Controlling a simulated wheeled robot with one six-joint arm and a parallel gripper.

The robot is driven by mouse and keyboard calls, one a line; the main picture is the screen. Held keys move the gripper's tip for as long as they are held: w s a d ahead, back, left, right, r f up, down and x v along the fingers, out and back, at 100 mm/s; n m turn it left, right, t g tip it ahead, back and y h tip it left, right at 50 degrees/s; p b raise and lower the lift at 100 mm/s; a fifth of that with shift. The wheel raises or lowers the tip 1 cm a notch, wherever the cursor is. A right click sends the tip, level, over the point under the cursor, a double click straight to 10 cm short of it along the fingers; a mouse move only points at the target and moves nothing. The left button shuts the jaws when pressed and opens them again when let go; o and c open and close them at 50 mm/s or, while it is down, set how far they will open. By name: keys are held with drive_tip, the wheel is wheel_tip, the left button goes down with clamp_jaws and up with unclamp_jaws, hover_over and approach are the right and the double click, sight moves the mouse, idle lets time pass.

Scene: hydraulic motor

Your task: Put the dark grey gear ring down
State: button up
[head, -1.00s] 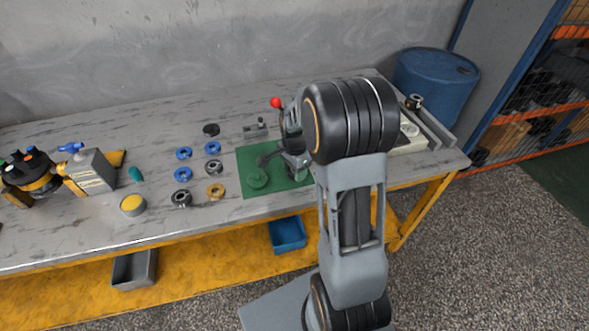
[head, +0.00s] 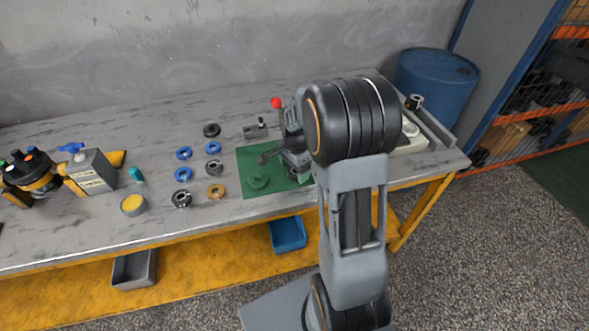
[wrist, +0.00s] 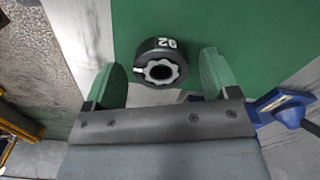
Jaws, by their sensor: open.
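In the wrist view the dark grey gear ring (wrist: 160,64), marked with white digits, sits at the green mat (wrist: 250,25), with its toothed bore facing me. My gripper (wrist: 163,72) is open, its two green fingers on either side of the ring. In the head view my wrist (head: 294,160) is over the right part of the green mat (head: 248,157). My arm hides the dark grey gear ring there.
A blue-handled part (wrist: 282,103) lies close to my right finger. A red-knobbed lever (head: 276,103) stands behind the mat.

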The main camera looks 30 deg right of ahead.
wheel_tip(320, 180, up, 11)
drive_tip(key=s+a+n+t, duration=0.1)
drive_tip(key=s+a+n, duration=0.4)
drive_tip(key=s+n, duration=0.2)
drive_tip(key=s+a+r+n+t, duration=0.1)
drive_tip(key=s+a+n, duration=0.3)
drive_tip(key=s+n, duration=0.4)
drive_tip(key=shift+a+r+n+t+p, duration=0.2)
drive_tip(key=shift+a+n+t+p, duration=0.25)
drive_tip(key=shift+t, duration=0.15)
wheel_tip(320, 180, up, 6)
drive_tip(key=p, duration=0.5)
drive_tip(key=shift+r, duration=0.1)
